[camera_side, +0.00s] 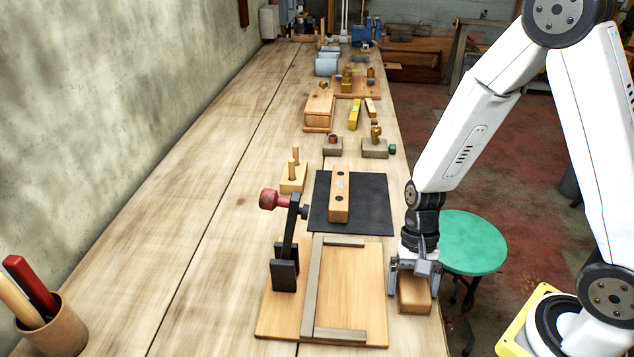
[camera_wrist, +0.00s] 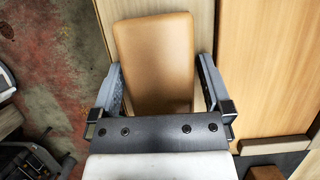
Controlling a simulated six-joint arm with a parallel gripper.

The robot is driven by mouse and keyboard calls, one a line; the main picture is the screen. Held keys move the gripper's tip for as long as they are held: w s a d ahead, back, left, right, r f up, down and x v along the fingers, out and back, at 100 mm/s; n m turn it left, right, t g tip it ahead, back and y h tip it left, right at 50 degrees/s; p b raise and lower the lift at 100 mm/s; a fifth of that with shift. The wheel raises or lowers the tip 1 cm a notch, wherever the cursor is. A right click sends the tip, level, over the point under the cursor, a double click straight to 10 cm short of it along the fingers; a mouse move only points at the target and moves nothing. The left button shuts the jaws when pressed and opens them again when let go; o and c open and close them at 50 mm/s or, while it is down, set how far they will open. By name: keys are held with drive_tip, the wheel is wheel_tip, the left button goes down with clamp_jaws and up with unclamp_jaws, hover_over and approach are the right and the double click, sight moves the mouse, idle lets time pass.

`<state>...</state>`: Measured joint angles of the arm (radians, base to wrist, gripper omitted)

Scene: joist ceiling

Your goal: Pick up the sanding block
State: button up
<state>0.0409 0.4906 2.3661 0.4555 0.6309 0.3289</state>
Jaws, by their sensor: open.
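A tan block with rounded edges, which I take to be the sanding block (camera_side: 414,297), lies on the bench near its right edge, beside the clamp board. In the wrist view the block (camera_wrist: 155,55) lies between my two fingers and extends past their tips. My gripper (camera_side: 414,283) points down over the block, with a finger on either side. It is open; in the wrist view (camera_wrist: 160,75) a gap shows between the block and the right finger. The left finger is closer to the block, and I cannot tell whether it touches. The block's near end is hidden by my gripper.
A wooden board (camera_side: 362,270) with a red-handled clamp (camera_side: 287,230) stands just left of the block. Behind it, a wooden bar (camera_side: 339,195) lies on a black mat (camera_side: 372,205). The bench's left middle is clear.

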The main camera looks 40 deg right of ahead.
sight(414, 281)
drive_tip(key=shift+c, duration=0.2)
drive_tip(key=c, duration=1)
drive_tip(key=shift+c, duration=0.2)
drive_tip(key=shift+r, duration=0.15)
drive_tip(key=shift+r, duration=5.05)
